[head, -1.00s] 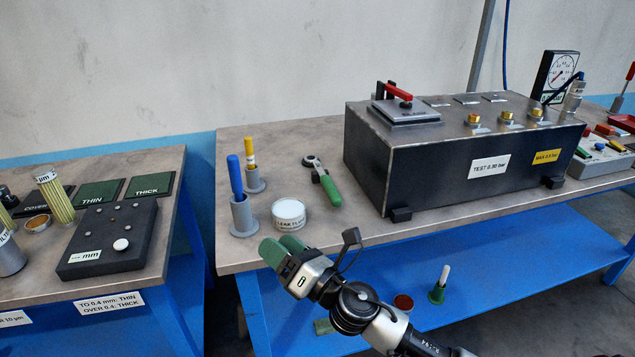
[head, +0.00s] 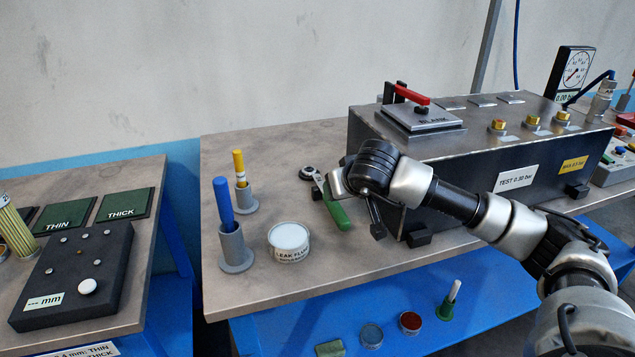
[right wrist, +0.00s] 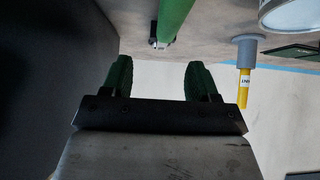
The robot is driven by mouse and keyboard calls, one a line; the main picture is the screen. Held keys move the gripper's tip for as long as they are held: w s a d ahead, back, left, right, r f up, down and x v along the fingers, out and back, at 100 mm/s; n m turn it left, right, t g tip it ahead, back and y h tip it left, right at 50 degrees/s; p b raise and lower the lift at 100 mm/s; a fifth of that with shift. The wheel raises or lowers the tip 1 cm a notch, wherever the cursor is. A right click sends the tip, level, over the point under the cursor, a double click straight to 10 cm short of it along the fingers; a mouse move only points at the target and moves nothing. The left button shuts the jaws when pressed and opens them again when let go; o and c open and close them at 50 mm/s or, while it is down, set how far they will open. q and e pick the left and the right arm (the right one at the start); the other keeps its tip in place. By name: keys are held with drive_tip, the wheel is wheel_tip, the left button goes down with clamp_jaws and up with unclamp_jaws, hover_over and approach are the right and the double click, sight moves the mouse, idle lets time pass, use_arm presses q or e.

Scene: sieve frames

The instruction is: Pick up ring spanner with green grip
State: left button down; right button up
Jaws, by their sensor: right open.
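The ring spanner with green grip (head: 338,212) lies on the bench top, left of the dark test box. Its metal ring head (head: 307,173) points to the back left. My right arm reaches in from the right, with its wrist above and beside the spanner, covering part of it. In the right wrist view, my right gripper (right wrist: 160,75) is open and empty, its green fingers apart. The green grip (right wrist: 176,18) shows beyond the fingertips, not between them. My left gripper is not in view.
The dark test box (head: 470,180) stands close right of the spanner. A round white-lidded tin (head: 289,242), a blue pen in a grey holder (head: 235,247) and a yellow pen in a holder (head: 246,200) stand to the left. A lower blue shelf (head: 400,295) holds small items.

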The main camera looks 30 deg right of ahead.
drive_tip(key=x, duration=0.9)
drive_tip(key=shift+a+f+p, duration=0.15)
drive_tip(key=shift+a+p, duration=0.15)
drive_tip(key=shift+a, duration=0.1)
clamp_jaws()
